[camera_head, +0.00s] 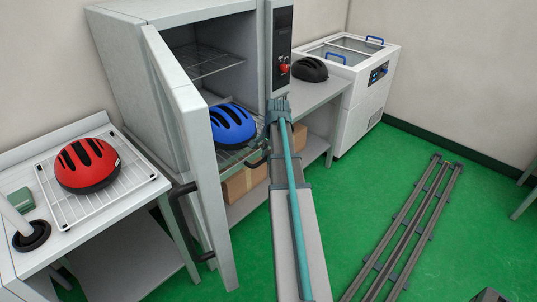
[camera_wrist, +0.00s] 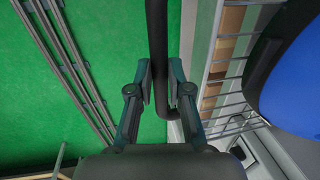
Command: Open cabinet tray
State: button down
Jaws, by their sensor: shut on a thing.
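The cabinet (camera_head: 160,75) stands at the back with its door (camera_head: 187,120) swung open to the left. Inside, a wire tray (camera_head: 243,152) carries a blue helmet (camera_head: 232,124). The tray has a dark handle (camera_head: 257,162) at its front. In the wrist view the handle is a dark bar (camera_wrist: 157,30) that bends at its lower end. My gripper (camera_wrist: 162,88) is shut on this bar, one finger on each side. The tray's wires (camera_wrist: 225,75) and the blue helmet (camera_wrist: 295,80) lie right of it. My arm hides part of the tray's front in the head view.
A red helmet (camera_head: 87,165) sits on a white rack on the left table (camera_head: 135,190). An empty wire shelf (camera_head: 205,62) is above the tray. Boxes (camera_head: 240,184) lie below. A dark helmet (camera_head: 310,69) is at right. The green floor is clear around the rails (camera_head: 408,225).

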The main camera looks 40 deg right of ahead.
jog(key=c, duration=1.1)
grip_release()
notch_tip(320, 180, up, 12)
jog(key=s, duration=0.2)
jog(key=shift+s+d, duration=0.15)
jog(key=shift+f, duration=0.1)
